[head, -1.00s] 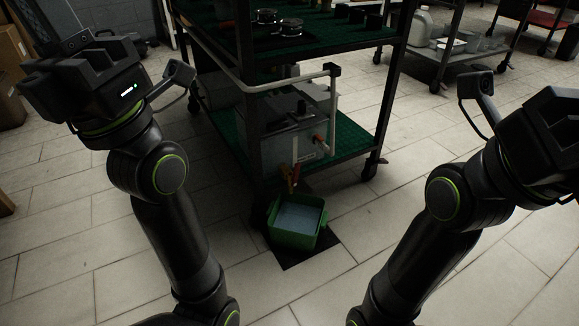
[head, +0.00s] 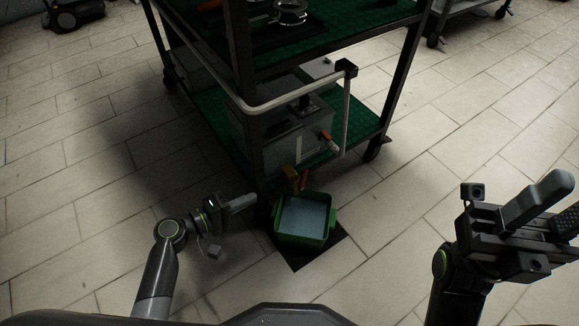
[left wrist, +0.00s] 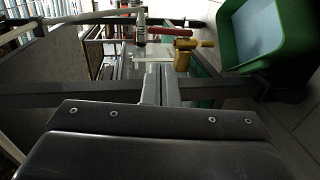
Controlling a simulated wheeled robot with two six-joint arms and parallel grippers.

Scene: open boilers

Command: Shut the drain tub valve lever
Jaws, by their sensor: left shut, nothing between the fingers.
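The drain valve has a yellow body (head: 289,172) and a red lever (head: 303,180), low at the cart's front, just above the green tub (head: 304,240). My left gripper (head: 256,198) is shut and empty, left of the tub and below the valve, apart from the lever. Its closed fingers also show in the left wrist view (left wrist: 158,85), pointing toward the valve's left side.
The cart's black post (head: 243,70) and pale bent rail (head: 290,98) stand close above the valve. A grey boiler box (head: 290,140) with an orange-handled tap (head: 327,137) sits on the green lower shelf. The tub stands on a dark mat (head: 300,266).

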